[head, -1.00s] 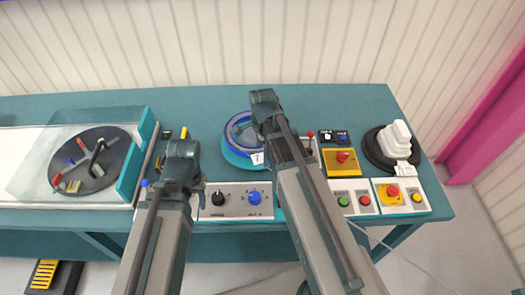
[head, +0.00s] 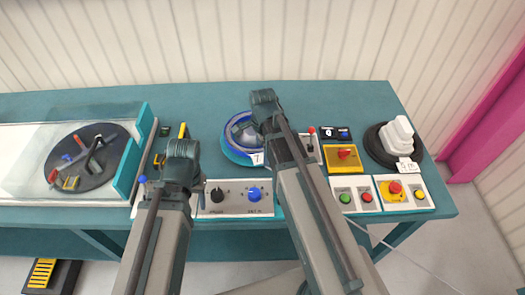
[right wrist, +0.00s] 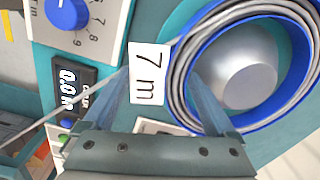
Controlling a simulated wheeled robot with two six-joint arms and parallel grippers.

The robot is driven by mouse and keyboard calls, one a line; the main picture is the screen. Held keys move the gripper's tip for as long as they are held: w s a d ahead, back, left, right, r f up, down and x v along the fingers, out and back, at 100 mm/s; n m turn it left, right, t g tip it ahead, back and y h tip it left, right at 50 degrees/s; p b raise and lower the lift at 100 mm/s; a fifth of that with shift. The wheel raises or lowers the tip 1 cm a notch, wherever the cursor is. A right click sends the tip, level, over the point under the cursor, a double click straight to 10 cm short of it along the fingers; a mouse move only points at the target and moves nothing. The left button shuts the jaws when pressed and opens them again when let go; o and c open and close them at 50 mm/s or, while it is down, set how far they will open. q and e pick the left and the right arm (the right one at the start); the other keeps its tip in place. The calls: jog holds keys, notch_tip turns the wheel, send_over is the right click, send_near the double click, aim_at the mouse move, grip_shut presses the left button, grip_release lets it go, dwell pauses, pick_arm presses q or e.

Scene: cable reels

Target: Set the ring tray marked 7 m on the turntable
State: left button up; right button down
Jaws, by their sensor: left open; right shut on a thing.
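The ring tray (right wrist: 278,120) marked 7 m has a blue rim, a coil of grey cable inside and a white tag (right wrist: 148,74). In the head view the tray (head: 258,150) is partly hidden by my right arm. My right gripper (right wrist: 155,82) is shut on the tray at its tag side. A silver dome (right wrist: 235,75) shows through the tray's open middle, above the blue-teal round turntable (head: 234,156). I cannot tell whether the tray rests on it or hangs just above. My left gripper (head: 182,150) is open and empty, left of the turntable.
A control panel with a black and a blue knob (head: 254,194) lies in front. A white stack (head: 397,135) stands on a dark disc at right. Another dark disc (head: 82,160) is at left behind a clear cover.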

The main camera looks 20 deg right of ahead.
pick_arm(q)
jog(key=shift+f, duration=0.1)
pick_arm(e)
jog(key=shift+f, duration=0.1)
pick_arm(q)
jog(key=shift+f+b, duration=0.55)
jog(key=shift+b, duration=0.1)
pick_arm(e)
jog(key=shift+f, duration=0.6)
grip_release()
pick_arm(q)
jog(key=shift+r, duration=0.1)
pick_arm(e)
jog(key=shift+r, duration=0.1)
notch_tip(320, 180, up, 8)
jog(key=p, duration=0.8)
pick_arm(q)
notch_tip(320, 180, up, 8)
